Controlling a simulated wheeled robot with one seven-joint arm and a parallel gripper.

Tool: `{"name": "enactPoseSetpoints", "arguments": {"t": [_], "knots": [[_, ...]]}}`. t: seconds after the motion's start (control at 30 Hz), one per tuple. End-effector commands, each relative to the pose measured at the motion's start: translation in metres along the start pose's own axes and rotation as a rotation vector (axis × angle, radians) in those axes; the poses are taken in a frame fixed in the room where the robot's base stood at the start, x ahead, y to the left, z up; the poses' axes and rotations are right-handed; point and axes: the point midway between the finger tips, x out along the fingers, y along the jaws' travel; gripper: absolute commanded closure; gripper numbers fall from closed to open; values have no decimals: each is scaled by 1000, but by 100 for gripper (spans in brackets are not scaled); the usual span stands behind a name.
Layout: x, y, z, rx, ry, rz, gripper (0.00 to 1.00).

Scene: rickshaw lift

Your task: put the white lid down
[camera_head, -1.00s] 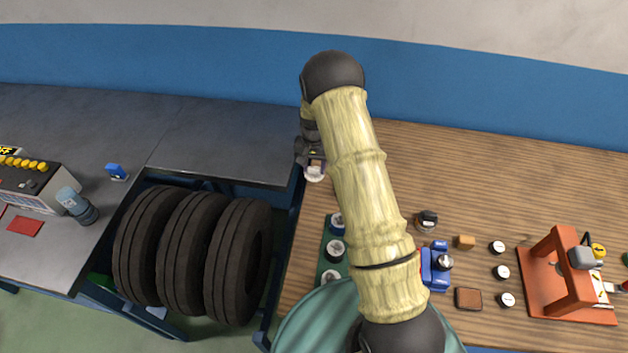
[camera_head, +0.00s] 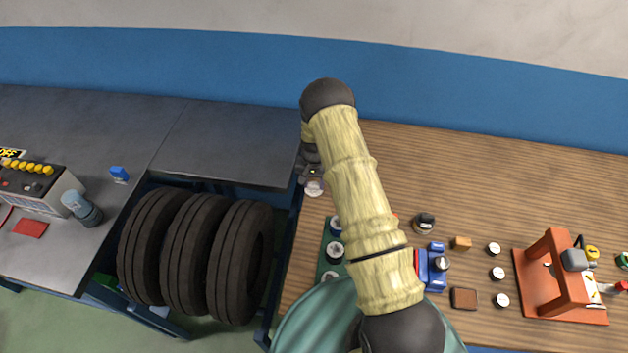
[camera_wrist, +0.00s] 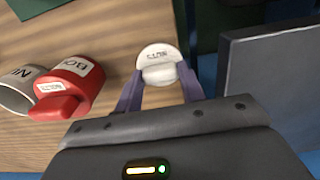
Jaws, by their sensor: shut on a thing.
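The white lid (camera_wrist: 157,53) is round, with a raised grip and a small printed label. In the wrist view it sits between the two purple fingers of my gripper (camera_wrist: 160,74), which is shut on it. In the head view my gripper (camera_head: 311,178) is at the left edge of the wooden table, partly behind my arm, and the white lid (camera_head: 314,188) shows just below it. The wrist view shows wood behind the lid; I cannot tell whether the lid touches the table.
A red labelled container (camera_wrist: 72,82) and a grey labelled cup (camera_wrist: 17,92) stand left of the lid in the wrist view. The wooden table's back right is clear.

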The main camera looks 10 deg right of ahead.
Motion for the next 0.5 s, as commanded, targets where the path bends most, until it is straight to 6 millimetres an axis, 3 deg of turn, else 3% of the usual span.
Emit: {"name": "enactPoseSetpoints", "arguments": {"t": [0.3,0.33,0.4,0.5], "knots": [[4,0,0,0,0,0,83],[3,0,0,0,0,0,55],[2,0,0,0,0,0,41],[2,0,0,0,0,0,39]]}}
